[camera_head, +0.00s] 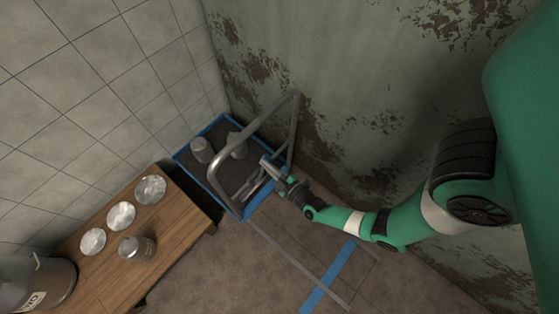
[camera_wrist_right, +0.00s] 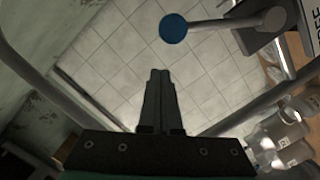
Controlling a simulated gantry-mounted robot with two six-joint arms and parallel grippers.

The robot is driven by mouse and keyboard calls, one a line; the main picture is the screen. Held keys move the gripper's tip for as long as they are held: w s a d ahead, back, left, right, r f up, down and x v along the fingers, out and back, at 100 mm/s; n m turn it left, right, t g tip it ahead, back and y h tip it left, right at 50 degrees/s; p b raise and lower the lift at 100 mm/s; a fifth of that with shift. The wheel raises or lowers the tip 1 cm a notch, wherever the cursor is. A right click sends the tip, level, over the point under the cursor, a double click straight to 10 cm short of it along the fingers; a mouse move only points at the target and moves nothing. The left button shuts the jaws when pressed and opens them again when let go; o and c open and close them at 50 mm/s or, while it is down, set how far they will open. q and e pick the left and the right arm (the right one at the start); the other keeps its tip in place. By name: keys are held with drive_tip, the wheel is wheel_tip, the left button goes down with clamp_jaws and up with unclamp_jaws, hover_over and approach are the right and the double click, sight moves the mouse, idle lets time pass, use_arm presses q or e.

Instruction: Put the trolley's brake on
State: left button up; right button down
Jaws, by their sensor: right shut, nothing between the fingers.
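The trolley (camera_head: 207,188) stands in the corner, a dark deck with a blue rim. Its grey tube handle (camera_head: 254,127) rises over the deck; grey tube also frames the right wrist view (camera_wrist_right: 258,104). My right gripper (camera_head: 265,162) is by the handle, above the deck; whether it touches the tube I cannot tell. My left gripper does not show.
Metal containers (camera_head: 202,149) stand on the trolley. The right wrist view shows a blue knob (camera_wrist_right: 173,27) on a rod. Blue tape (camera_head: 328,275) marks open floor.

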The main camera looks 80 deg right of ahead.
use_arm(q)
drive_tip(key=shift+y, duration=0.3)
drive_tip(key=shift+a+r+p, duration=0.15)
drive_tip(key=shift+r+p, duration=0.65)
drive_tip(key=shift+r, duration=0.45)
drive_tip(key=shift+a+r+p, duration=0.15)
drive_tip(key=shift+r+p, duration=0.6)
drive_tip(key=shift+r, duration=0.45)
use_arm(e)
drive_tip(key=v, duration=1)
drive_tip(key=shift+a+r, duration=0.25)
drive_tip(key=shift+r, duration=0.1)
drive_tip(key=shift+w, duration=0.1)
